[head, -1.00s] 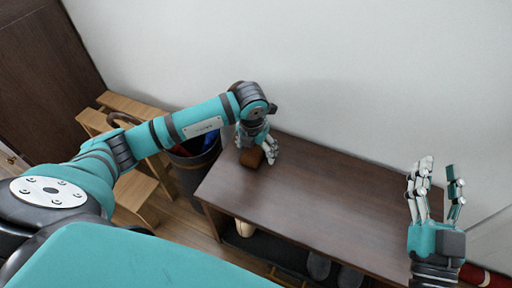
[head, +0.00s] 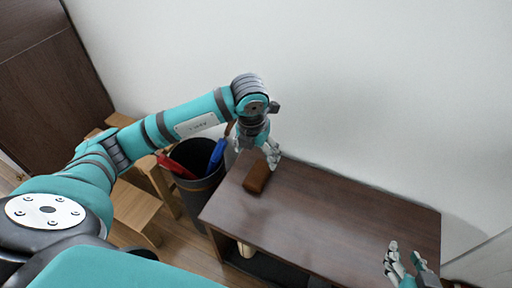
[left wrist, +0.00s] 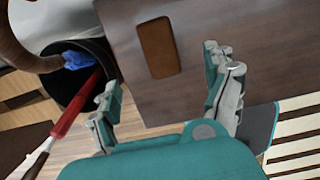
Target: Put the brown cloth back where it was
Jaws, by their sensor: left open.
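The brown cloth (head: 257,178) looks like a small folded block. It lies flat on the dark wooden table (head: 330,215) near its left end. In the left wrist view the cloth (left wrist: 158,48) shows whole, ahead of the fingers and apart from them. My left gripper (head: 270,154) is open and empty, just above and behind the cloth in the head view. Its spread fingers (left wrist: 166,84) also show in the left wrist view. My right gripper (head: 408,262) is open and empty over the table's front right, partly cut off by the picture's lower edge.
A dark bin (head: 203,187) with red and blue umbrellas stands against the table's left end. Wooden stools (head: 135,208) stand left of it. A white wall rises behind the table. The tabletop right of the cloth is clear.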

